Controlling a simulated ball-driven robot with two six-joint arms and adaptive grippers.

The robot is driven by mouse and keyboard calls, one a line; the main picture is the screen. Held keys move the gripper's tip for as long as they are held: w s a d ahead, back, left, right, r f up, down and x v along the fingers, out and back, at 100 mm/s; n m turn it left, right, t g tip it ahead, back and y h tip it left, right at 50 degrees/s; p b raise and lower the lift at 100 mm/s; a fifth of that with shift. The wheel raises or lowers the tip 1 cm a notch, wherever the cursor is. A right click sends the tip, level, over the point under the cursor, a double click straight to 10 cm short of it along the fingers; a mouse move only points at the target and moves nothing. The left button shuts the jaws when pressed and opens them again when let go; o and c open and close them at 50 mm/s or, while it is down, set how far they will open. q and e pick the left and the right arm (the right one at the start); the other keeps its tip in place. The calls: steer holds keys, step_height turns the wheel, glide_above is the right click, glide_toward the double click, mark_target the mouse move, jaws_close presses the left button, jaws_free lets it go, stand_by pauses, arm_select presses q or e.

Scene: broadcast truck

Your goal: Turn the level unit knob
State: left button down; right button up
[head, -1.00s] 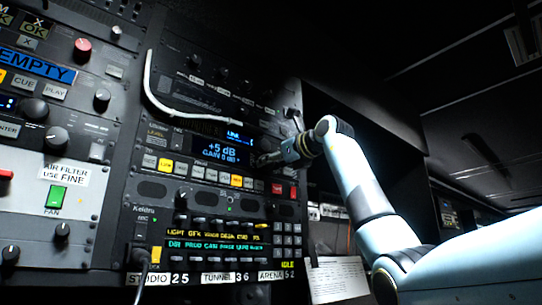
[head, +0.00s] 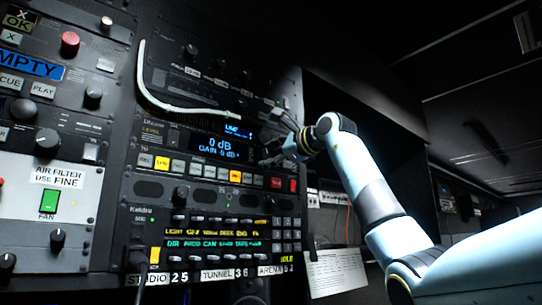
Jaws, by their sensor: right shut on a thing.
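A row of white, yellow and red buttons runs below the display. My right gripper (head: 272,151) is at the right end of this panel, just right of the display, and is shut on the level unit knob. The knob itself is mostly hidden by the gripper fingers. My left gripper is not in view.
A white cable (head: 165,105) curves across the rack above the level unit. An intercom panel (head: 205,235) with lit text sits below. A left rack holds a green fan switch (head: 48,200) and several knobs. A paper sheet (head: 336,274) hangs at lower right.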

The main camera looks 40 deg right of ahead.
steer(key=shift+r, duration=0.1)
stand_by(0.5)
steer(key=o, duration=1.2)
steer(key=shift+s+d, duration=0.2)
steer(key=shift+s, duration=2.8)
steer(key=shift+s+d, duration=0.2)
steer(key=shift+s, duration=2.8)
